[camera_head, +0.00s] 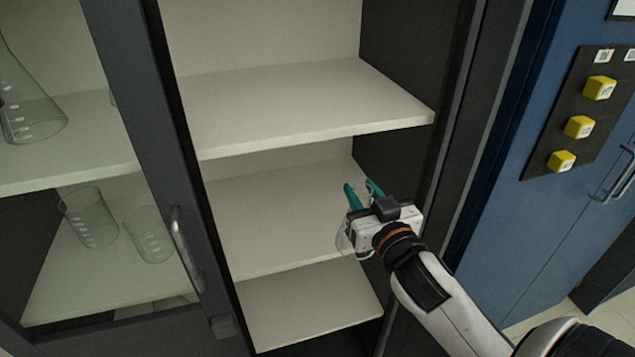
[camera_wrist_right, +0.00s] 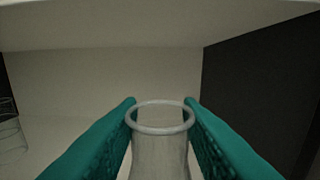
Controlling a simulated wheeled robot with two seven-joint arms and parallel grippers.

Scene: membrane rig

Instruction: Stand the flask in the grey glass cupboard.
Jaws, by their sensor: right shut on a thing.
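The grey glass cupboard (camera_head: 130,110) fills the left and middle of the head view. Its right part is open, with pale shelves. My right gripper (camera_head: 361,190) has its green fingers inside the opening, over the middle shelf (camera_head: 265,215). In the wrist view the gripper (camera_wrist_right: 161,108) is shut on the neck of the clear glass flask (camera_wrist_right: 160,150), rim toward the camera. In the head view only a faint part of the flask (camera_head: 344,240) shows beside the gripper. Whether its base touches a shelf cannot be told. My left gripper is not in view.
An upper shelf (camera_head: 290,105) lies above the gripper and a lower shelf (camera_head: 310,305) below. A dark side wall (camera_head: 405,165) is close on the right. Behind the left glass stand a conical flask (camera_head: 30,110) and beakers (camera_head: 90,220). A blue cabinet (camera_head: 540,230) stands right.

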